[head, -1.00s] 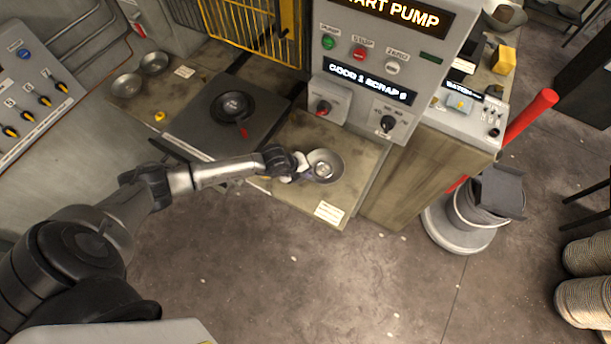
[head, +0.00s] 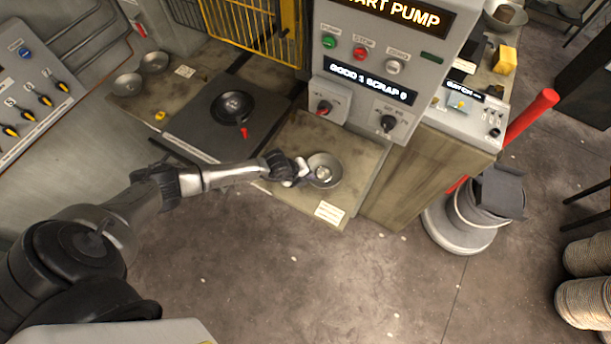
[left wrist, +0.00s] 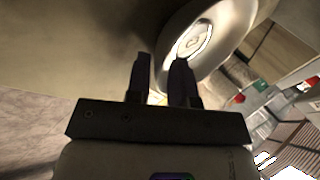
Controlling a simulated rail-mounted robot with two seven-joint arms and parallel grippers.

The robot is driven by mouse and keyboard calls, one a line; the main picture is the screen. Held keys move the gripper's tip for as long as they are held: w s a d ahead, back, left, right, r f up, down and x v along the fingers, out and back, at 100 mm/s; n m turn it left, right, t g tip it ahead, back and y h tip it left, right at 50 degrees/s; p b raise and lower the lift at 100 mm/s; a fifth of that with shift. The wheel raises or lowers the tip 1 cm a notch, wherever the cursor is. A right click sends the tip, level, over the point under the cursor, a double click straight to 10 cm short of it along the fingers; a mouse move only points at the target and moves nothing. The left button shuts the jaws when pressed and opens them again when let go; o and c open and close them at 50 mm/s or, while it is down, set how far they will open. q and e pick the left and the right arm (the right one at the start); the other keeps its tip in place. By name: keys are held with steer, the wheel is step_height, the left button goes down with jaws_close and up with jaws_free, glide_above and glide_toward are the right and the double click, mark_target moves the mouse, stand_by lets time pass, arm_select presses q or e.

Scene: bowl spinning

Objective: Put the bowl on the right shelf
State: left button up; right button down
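The metal bowl (head: 325,172) is at the right shelf (head: 360,150), the worn flat board below the control box. It looks upright; whether its base touches the board is hard to tell. My left gripper (head: 306,176) is at the bowl's left rim. In the left wrist view the two fingers (left wrist: 160,66) stand apart, with the bowl (left wrist: 232,45) behind and right of them. Its near rim shows close to the fingers; I see no clear grip on it. My right gripper is not in view.
The control box (head: 365,100) stands behind the shelf. Left of it, a dark plate (head: 195,130) carries a round metal former (head: 233,105) and a red handle. Two bowls (head: 128,84) (head: 154,62) sit on the left shelf. A white label (head: 330,211) lies near the right shelf's front edge.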

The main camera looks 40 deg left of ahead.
arm_select(q)
steer(key=shift+o, duration=0.6)
